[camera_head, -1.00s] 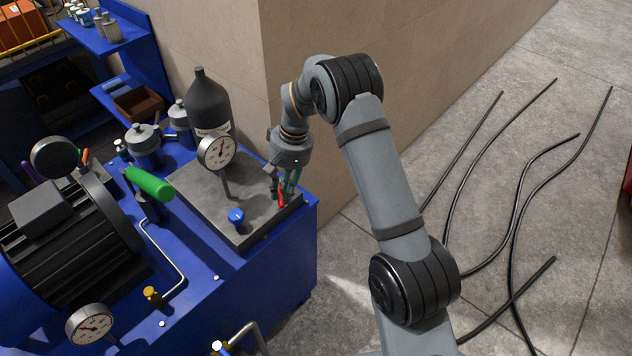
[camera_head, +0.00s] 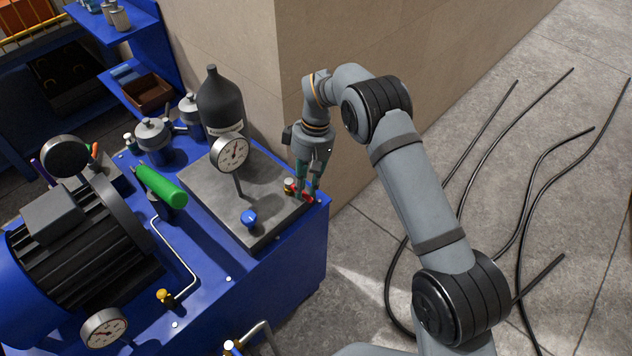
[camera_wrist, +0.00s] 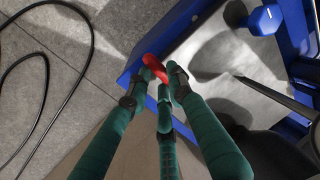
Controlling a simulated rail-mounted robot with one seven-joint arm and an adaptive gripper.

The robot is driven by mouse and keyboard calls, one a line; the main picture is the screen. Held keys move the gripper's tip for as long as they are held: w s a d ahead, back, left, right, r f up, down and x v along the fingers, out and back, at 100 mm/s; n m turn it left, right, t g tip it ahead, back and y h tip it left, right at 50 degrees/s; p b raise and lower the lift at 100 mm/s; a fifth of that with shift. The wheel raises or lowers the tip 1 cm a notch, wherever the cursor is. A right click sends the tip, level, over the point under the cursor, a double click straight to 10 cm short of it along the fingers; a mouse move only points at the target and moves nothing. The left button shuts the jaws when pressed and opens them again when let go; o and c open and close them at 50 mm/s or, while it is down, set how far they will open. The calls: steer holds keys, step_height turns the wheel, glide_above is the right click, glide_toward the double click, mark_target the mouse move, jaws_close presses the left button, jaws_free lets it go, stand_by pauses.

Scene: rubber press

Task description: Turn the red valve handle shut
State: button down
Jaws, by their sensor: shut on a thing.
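The red valve handle (camera_wrist: 155,66) shows in the wrist view between the tips of my gripper (camera_wrist: 160,82), whose green fingers close around it. In the head view the red handle (camera_head: 308,198) sits at the right corner of the grey plate (camera_head: 275,222) on the blue machine, with a small brass-coloured part beside it. My gripper (camera_head: 304,190) reaches down onto it from above. The fingers hide part of the handle and the valve body below it.
A pressure gauge (camera_head: 229,154) on a stem and a blue knob (camera_head: 249,218) stand on the plate. A black bottle (camera_head: 221,103) stands behind. The green handle (camera_head: 160,186) is to the left. A wall (camera_head: 345,35) rises close behind my arm. Black hoses lie on the floor.

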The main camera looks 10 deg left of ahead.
stand_by(0.3)
steer(key=c, duration=1.6)
jaws_free()
steer(key=shift+c, duration=0.2)
steer(key=shift+o, duration=0.5)
step_height(320, 180, up, 12)
steer(key=w+d, duration=0.1)
steer(key=w, duration=0.1)
steer(key=shift+d+f, duration=0.1)
